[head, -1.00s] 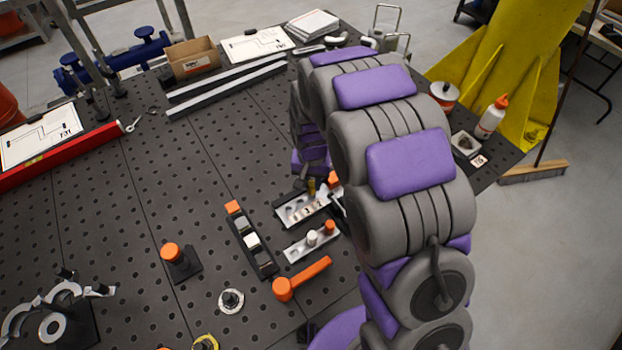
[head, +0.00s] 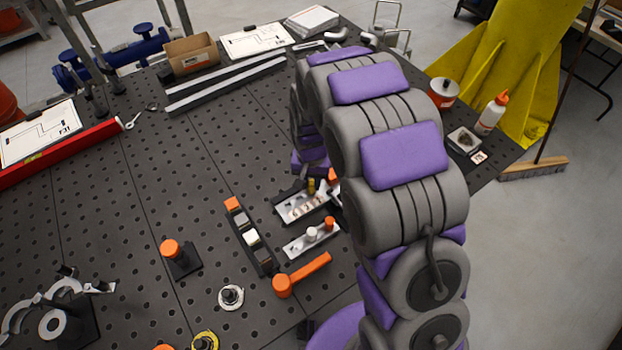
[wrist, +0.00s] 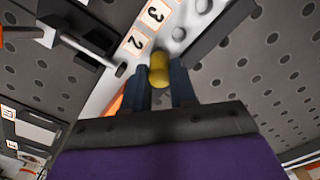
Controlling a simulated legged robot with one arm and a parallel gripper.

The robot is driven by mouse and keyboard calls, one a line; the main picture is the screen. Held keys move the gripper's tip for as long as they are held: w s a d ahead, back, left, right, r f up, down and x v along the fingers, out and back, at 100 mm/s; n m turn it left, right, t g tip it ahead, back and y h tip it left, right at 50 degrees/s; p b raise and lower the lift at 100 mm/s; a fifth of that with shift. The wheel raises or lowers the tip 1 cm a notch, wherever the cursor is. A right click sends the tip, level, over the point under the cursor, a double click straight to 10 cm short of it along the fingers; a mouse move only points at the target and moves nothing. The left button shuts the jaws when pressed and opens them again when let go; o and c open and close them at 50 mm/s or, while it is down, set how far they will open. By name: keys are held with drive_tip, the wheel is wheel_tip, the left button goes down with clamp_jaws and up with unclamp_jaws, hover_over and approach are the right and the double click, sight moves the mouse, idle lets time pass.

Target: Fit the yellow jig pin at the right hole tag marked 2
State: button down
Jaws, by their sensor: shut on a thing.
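The yellow jig pin (wrist: 159,70) is between the two fingertips of my gripper (wrist: 160,86), which is shut on it. The pin also shows in the head view (head: 311,186), upright at the far side of a pale metal plate (head: 297,211). In the wrist view the plate (wrist: 108,92) carries square tags, with tag 2 (wrist: 135,43) just beyond and left of the pin and tag 3 (wrist: 156,13) farther on. The pin's lower end is hidden, so I cannot tell whether it is in a hole or above it.
A second pale plate (head: 298,247) with a white and an orange peg stands nearer. A dark block strip (head: 248,241), an orange-handled tool (head: 310,268) and an orange-topped stand (head: 183,262) lie left and in front. A dark T-shaped bar (wrist: 95,52) is close left of my gripper.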

drive_tip(key=c, duration=0.6)
unclamp_jaws()
drive_tip(key=shift+r, duration=0.1)
drive_tip(key=shift+r+p, duration=1.35)
drive_tip(key=shift+r, duration=2.1)
